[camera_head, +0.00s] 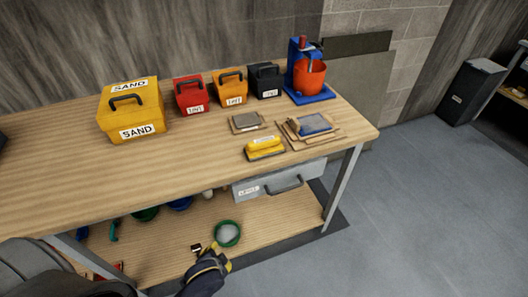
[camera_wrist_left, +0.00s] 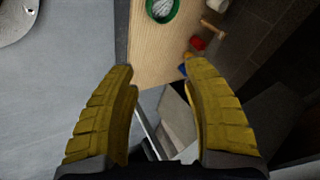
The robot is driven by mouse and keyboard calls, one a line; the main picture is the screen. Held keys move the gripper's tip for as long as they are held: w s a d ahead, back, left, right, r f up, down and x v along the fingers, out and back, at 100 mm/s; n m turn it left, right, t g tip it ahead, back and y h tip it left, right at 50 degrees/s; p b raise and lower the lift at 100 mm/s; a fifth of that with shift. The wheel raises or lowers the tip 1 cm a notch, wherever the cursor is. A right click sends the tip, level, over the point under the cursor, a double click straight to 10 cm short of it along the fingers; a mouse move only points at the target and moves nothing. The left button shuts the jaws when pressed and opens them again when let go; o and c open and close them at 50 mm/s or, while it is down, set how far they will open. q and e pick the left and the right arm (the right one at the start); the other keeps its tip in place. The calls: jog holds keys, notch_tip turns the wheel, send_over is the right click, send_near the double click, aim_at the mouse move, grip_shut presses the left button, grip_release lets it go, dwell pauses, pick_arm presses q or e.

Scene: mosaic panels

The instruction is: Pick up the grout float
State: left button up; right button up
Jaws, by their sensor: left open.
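The grout float, a yellow block-like tool with a pale label (camera_head: 265,147), lies on the workbench top near its front edge, right of centre in the head view. My left gripper (camera_head: 219,256) is low in front of the bench, below and to the left of the float, and well apart from it. Its yellow fingers also show in the left wrist view (camera_wrist_left: 160,70), spread open with nothing between them. The float does not show clearly in the left wrist view. My right gripper is not in view.
A framed board (camera_head: 314,125) and a small tray (camera_head: 247,122) lie beside the float. A yellow sand box (camera_head: 133,112), several smaller boxes and a blue-and-orange mixer (camera_head: 309,75) stand behind. A drawer (camera_head: 280,183) hangs under the top. A green bowl (camera_head: 228,233) sits on the lower shelf.

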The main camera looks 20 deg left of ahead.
pick_arm(q)
jog(key=w+d+r+m+t+h, duration=0.1)
jog(key=w+d+r+m+h, duration=0.5)
jog(key=w+d+r, duration=1.4)
jog(key=n+g+y, duration=0.3)
jog(key=g, duration=0.3)
send_near(264, 139)
jog(key=f, duration=0.4)
jog(key=w+f, duration=0.1)
jog(key=f, duration=0.1)
jog(key=shift+d, duration=0.25)
jog(key=shift+d+f, duration=0.15)
jog(key=shift+f, duration=2.5)
jog(key=shift+c, duration=0.6)
